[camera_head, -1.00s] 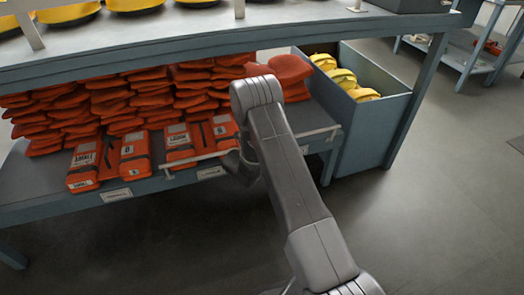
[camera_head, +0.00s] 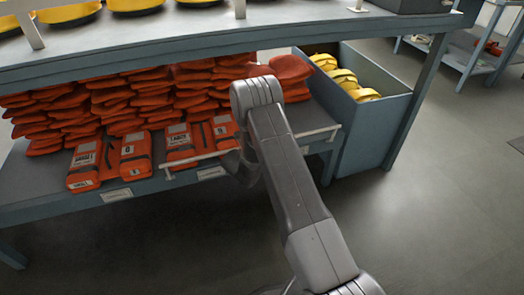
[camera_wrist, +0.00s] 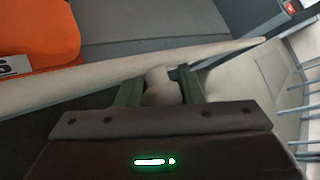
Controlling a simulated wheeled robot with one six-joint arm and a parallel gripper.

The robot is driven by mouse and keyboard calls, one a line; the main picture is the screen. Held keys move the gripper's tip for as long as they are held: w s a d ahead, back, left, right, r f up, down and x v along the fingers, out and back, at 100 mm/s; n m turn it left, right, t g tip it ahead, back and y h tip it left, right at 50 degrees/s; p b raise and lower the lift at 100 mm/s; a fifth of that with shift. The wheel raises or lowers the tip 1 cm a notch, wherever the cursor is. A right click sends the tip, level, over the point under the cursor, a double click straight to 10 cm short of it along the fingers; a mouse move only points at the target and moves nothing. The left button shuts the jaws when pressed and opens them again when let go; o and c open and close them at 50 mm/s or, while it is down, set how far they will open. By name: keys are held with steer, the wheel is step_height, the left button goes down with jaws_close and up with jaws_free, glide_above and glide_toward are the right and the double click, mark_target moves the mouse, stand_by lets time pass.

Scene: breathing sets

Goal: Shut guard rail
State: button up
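The guard rail (camera_head: 200,158) is a thin pale bar along the front edge of the lower shelf, in front of the orange packs. My arm hides its middle in the head view; its right part shows beyond my arm (camera_head: 318,132). In the wrist view the rail (camera_wrist: 60,88) crosses from left to upper right. My gripper (camera_wrist: 161,91) is at the rail, with a rounded pale piece of it between the two green-grey fingers. The piece fills the gap and seems to touch both fingers. In the head view my gripper is mostly hidden behind my forearm.
Orange packs (camera_head: 100,160) lie on the lower shelf (camera_head: 35,180) behind the rail, with stacked orange items (camera_head: 140,95) further back. A grey-blue bin (camera_head: 378,125) with yellow items stands at the right. The upper shelf (camera_head: 200,30) overhangs. The floor at right is clear.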

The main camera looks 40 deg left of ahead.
steer(key=shift+w+a+r, duration=0.1)
steer(key=shift+a+r, duration=0.15)
steer(key=shift+r, duration=0.15)
steer(key=r+p+v, duration=0.1)
steer(key=p+v, duration=0.2)
steer(key=v, duration=0.5)
steer(key=shift+a+r, duration=0.15)
steer(key=shift+a, duration=0.35)
steer(key=shift+w, duration=0.15)
stand_by(0.3)
steer(key=p+v, duration=0.2)
steer(key=v, duration=1.1)
steer(key=shift+s, duration=0.4)
steer(key=shift+r, duration=0.15)
